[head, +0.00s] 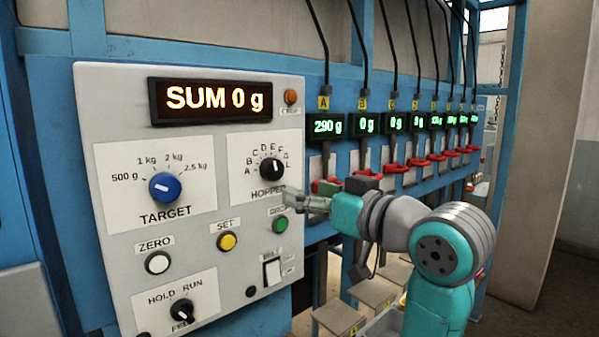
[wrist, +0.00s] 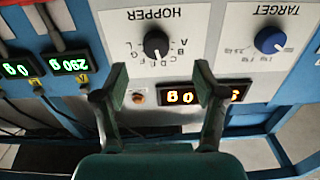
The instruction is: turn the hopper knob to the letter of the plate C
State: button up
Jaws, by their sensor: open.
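The hopper knob (head: 271,170) is a black dial on a white card, ringed by letters from A at the left to L at the right. It also shows upside down in the wrist view (wrist: 156,43). Its pale pointer mark is too small to read surely against a letter. The yellow plate C (head: 391,105) hangs in the row right of the panel, above a display reading 0 g. My gripper (head: 296,202) is at the panel's right side, below and right of the knob. In the wrist view my gripper (wrist: 162,82) is open and empty, its fingers apart from the knob.
The panel has a SUM 0 g display (head: 211,100), a blue target knob (head: 165,187), a yellow SET button (head: 227,241), a white ZERO button (head: 158,262) and a green button (head: 280,224). Displays and red-handled units line the blue frame at right.

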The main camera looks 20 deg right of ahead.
aim_at(276, 172)
jog(key=x, duration=0.3)
jog(key=r+x, duration=0.1)
jog(key=x, duration=0.6)
jog(key=shift+w+d+r, duration=0.15)
jog(key=shift+d+r, duration=0.15)
jog(key=shift+d, duration=0.1)
jog(key=c, duration=1.1)
